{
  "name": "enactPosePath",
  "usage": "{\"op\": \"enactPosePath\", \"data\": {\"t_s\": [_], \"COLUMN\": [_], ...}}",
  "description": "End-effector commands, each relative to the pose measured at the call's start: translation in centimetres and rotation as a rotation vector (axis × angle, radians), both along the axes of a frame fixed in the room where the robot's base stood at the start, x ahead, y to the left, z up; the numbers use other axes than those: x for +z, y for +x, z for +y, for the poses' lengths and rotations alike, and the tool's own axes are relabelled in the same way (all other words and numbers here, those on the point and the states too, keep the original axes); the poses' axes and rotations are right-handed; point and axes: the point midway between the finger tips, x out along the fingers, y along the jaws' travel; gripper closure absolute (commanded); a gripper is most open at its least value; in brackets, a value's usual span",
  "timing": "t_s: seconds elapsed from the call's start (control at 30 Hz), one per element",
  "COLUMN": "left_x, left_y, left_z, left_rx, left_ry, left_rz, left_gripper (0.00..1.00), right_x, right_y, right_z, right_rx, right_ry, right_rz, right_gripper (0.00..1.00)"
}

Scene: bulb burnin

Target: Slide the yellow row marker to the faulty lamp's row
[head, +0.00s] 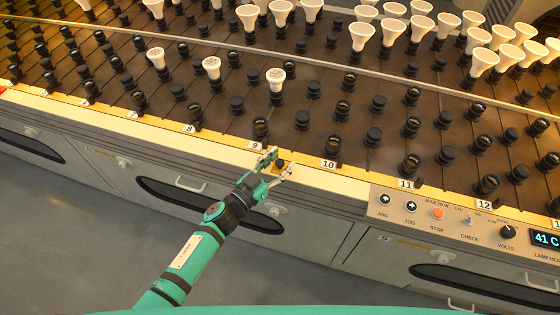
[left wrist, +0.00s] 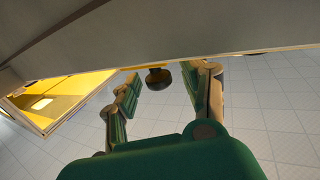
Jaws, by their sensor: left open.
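The yellow row marker (head: 284,171) with its dark knob sits on the cream front rail, between the row 9 label (head: 254,146) and the row 10 label (head: 329,164). My left gripper (head: 281,162) is open, one finger on each side of the marker's knob. In the left wrist view the dark knob (left wrist: 160,79) is between the spread fingers, with a gap on both sides. White lamps (head: 275,79) stand in some sockets of the sloping rack, most of them toward the back right. I cannot tell which lamp is faulty. My right gripper is out of view.
The front rail (head: 365,178) runs past row labels from 8 to 12. A control panel (head: 450,222) with buttons, a knob (head: 508,231) and a display (head: 545,240) is at the right. Drawers (head: 190,190) with handles are below the rail. Open floor lies in front.

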Motion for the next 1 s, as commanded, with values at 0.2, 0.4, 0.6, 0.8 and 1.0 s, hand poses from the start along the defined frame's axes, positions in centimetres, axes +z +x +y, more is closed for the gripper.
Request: {"op": "enactPosePath", "data": {"t_s": [0.2,0.4,0.6,0.8,1.0], "left_x": [-0.01,-0.01,-0.01,-0.02,-0.06], "left_y": [0.23,0.21,0.19,0.18,0.14], "left_z": [-0.19,-0.18,-0.16,-0.16,-0.16], "left_rx": [0.000,0.000,0.000,0.000,-0.001], "left_ry": [0.001,0.001,0.001,0.001,0.001], "left_rz": [0.000,-0.001,-0.001,-0.001,0.000], "left_gripper": [0.55,0.68,0.94,1.00,1.00], "right_x": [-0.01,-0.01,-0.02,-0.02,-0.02], "right_y": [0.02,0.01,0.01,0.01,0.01], "right_z": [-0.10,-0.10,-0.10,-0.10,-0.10], "right_rx": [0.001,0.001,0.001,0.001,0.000], "right_ry": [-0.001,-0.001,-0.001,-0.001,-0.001], "right_rz": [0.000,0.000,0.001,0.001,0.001], "right_gripper": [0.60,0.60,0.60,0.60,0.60]}}
